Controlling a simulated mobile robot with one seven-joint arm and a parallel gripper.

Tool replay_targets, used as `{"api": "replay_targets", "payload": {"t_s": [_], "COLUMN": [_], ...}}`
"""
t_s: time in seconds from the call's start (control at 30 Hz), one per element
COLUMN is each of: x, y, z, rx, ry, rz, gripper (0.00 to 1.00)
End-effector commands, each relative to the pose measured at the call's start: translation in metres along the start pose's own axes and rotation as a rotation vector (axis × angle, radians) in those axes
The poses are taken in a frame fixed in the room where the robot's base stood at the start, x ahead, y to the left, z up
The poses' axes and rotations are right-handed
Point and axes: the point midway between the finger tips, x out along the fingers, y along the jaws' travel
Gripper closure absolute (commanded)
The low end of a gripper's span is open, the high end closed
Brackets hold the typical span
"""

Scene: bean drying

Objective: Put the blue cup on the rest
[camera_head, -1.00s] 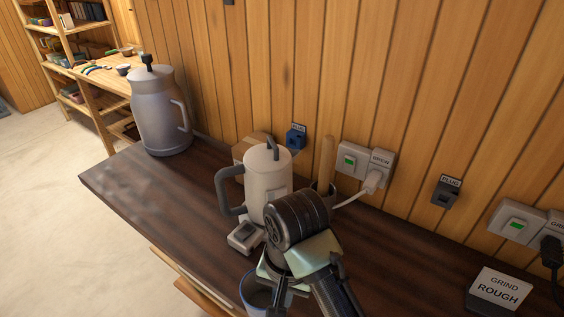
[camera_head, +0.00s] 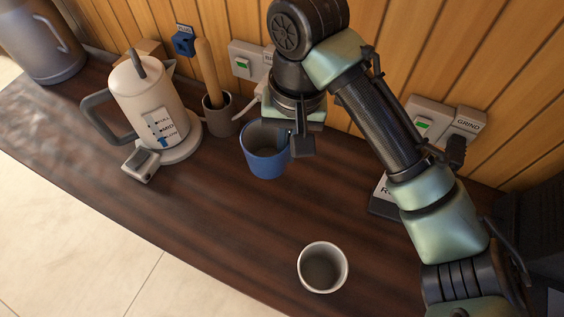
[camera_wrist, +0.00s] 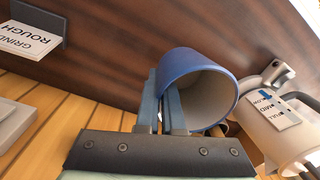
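The blue cup (camera_head: 267,163) is upright, right of the kettle, in the head view. It also shows large in the wrist view (camera_wrist: 188,66), with its pale inside facing the camera. My gripper (camera_head: 300,146) is at the cup's right side. In the wrist view my gripper's two fingers (camera_wrist: 163,103) are close together at the cup's wall, one outside and one seemingly inside the rim, so it looks shut on the wall. I cannot tell whether the cup's base touches the counter. I cannot make out which thing is the rest.
A white kettle (camera_head: 140,92) stands on its base at the left. A grey pot (camera_head: 220,120) with a wooden stick stands behind the cup. A pale cup (camera_head: 322,268) stands near the counter's front. The middle counter (camera_head: 220,220) is clear.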

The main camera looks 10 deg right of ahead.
Motion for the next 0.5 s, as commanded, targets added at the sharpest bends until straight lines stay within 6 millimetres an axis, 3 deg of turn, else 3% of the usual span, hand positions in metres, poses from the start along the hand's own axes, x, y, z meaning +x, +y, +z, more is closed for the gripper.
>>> {"api": "replay_targets", "payload": {"t_s": [0.3,0.5], "x": [0.052,0.066], "y": [0.004,0.006], "z": [0.002,0.001], "rx": [-0.001,-0.001], "ry": [-0.006,-0.002], "rz": [-0.003,-0.002], "gripper": [1.00,1.00]}}
